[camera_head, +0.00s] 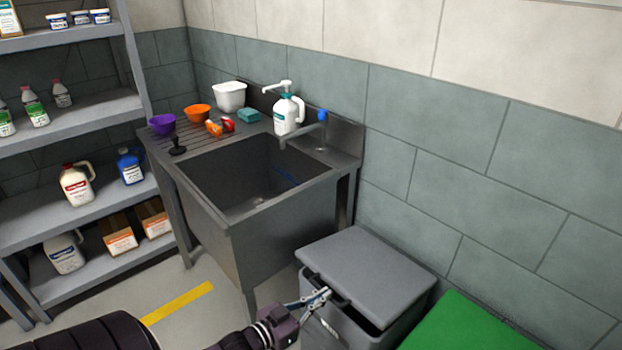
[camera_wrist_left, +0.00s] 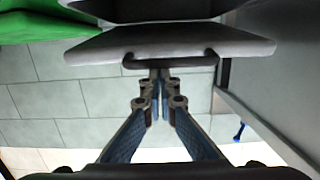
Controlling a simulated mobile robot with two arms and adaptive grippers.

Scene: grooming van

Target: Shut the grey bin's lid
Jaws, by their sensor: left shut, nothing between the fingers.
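The grey bin (camera_head: 339,328) stands at the lower middle right of the head view, against the tiled wall. Its grey lid (camera_head: 368,270) lies over the top but not flush; a dark gap shows beneath it at the right. A dark handle (camera_head: 337,287) is on the lid's near left edge. My left gripper (camera_head: 320,295) is shut and empty, with its fingertips close by this handle. In the left wrist view the lid (camera_wrist_left: 120,44) spans the top, and the fingertips (camera_wrist_left: 160,78) are right at its handle (camera_wrist_left: 170,60). Contact is unclear. My right gripper is out of view.
A steel sink unit (camera_head: 270,235) with bowls and a pump bottle (camera_head: 288,113) stands behind the bin. A green surface (camera_head: 470,325) lies close to the bin's right. Shelves (camera_head: 75,205) with bottles stand at the left. Floor is clear between shelves and bin.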

